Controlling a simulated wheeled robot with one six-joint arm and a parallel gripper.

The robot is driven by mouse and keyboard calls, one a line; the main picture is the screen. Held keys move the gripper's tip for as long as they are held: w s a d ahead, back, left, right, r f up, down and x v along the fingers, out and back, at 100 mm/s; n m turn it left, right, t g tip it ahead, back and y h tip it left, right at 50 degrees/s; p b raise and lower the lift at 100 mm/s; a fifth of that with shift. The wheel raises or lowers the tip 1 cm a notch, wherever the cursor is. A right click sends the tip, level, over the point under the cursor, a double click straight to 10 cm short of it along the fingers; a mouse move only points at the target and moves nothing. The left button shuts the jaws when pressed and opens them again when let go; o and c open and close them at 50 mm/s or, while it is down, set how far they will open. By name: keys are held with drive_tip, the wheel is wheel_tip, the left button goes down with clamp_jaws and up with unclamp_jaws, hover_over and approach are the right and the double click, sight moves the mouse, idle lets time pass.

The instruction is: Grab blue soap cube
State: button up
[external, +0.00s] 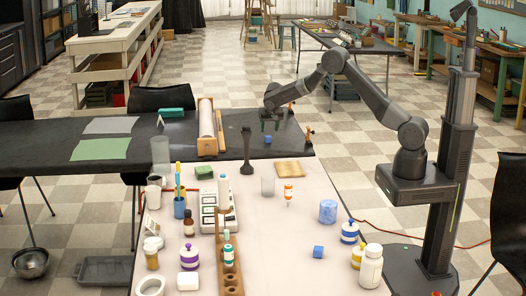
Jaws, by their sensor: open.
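Two small blue cubes are in the external view. One blue cube (268,140) sits on the black table, just below and in front of my gripper. The other blue cube (318,252) lies on the pale table at the front. I cannot tell from looks which is soap. My gripper (270,123) is open and points down over the black table, close to the first cube. Its fingers are small and dark, and I cannot tell whether they touch anything.
A black post (247,150) stands left of the near cube, and a wooden roller frame (207,130) is farther left. A clear glass (268,186), an orange-white bottle (288,194), a blue cylinder (328,211) and several jars stand on the pale table (285,265).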

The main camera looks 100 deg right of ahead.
sight(268, 137)
drive_tip(key=p+x, duration=0.1)
drive_tip(key=x, duration=0.4)
drive_tip(key=shift+a, duration=0.15)
drive_tip(key=c, duration=1)
